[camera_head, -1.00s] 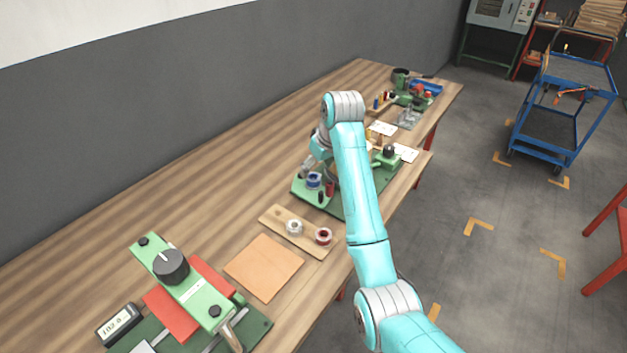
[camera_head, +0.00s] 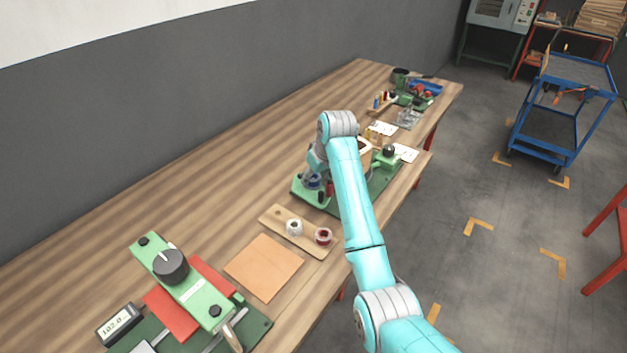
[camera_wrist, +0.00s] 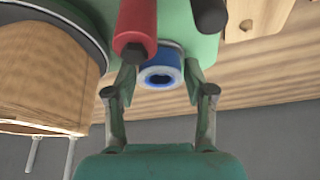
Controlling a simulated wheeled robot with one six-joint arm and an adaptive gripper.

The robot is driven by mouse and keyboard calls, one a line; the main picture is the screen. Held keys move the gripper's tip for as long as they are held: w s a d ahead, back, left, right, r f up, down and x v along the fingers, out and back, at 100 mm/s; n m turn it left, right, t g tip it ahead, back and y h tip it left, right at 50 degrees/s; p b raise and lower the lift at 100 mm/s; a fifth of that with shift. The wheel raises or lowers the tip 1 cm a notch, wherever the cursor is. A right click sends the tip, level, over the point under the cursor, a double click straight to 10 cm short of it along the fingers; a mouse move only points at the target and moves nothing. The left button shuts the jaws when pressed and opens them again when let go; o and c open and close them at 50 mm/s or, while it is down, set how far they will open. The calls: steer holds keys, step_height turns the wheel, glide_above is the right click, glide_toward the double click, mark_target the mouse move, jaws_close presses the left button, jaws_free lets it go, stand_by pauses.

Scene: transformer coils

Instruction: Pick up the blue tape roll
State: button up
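The blue tape roll (camera_wrist: 160,76) has a white rim and sits on the green base plate (camera_wrist: 204,45), between the fingers of my gripper (camera_wrist: 160,92) in the wrist view.
A red-handled post (camera_wrist: 136,25) stands right beside the roll, and a black knob (camera_wrist: 210,15) is near. A wooden coil (camera_wrist: 40,70) fills the left of the wrist view. A wooden board (camera_head: 270,222) with white and red rolls lies nearer.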

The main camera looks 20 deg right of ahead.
steer(key=c, duration=0.3)
steer(key=shift+c, duration=0.2)
step_height(320, 180, up, 10)
stand_by(0.4)
